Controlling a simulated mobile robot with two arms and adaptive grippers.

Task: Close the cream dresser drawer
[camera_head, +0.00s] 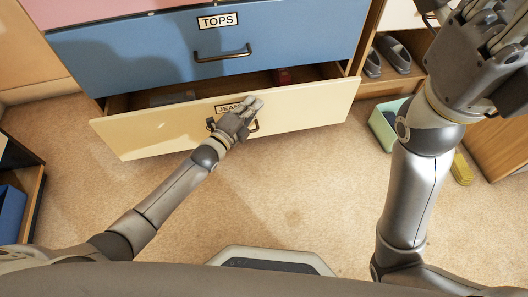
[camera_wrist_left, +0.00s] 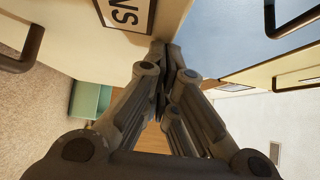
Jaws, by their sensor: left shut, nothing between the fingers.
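The cream drawer (camera_head: 300,110), labelled JEANS, is the lowest drawer of the dresser and stands pulled out. Its dark interior shows behind the front, with a red item (camera_head: 282,76) and a grey item (camera_head: 172,97) inside. My left gripper (camera_head: 252,104) is shut and empty at the middle of the drawer front, over part of the label and the dark handle (camera_head: 256,126). In the left wrist view the shut fingers (camera_wrist_left: 165,60) reach to the cream front (camera_wrist_left: 115,60) beside the label; I cannot tell whether they touch it. My right gripper (camera_head: 500,35) is raised at the upper right.
The blue drawer (camera_head: 130,55) labelled TOPS above is shut. A green bin (camera_head: 383,125), a yellow item (camera_head: 461,170) and grey shoes (camera_head: 393,55) on a shelf are to the right. A cabinet with a blue item (camera_head: 10,212) stands at left. Carpet in front is clear.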

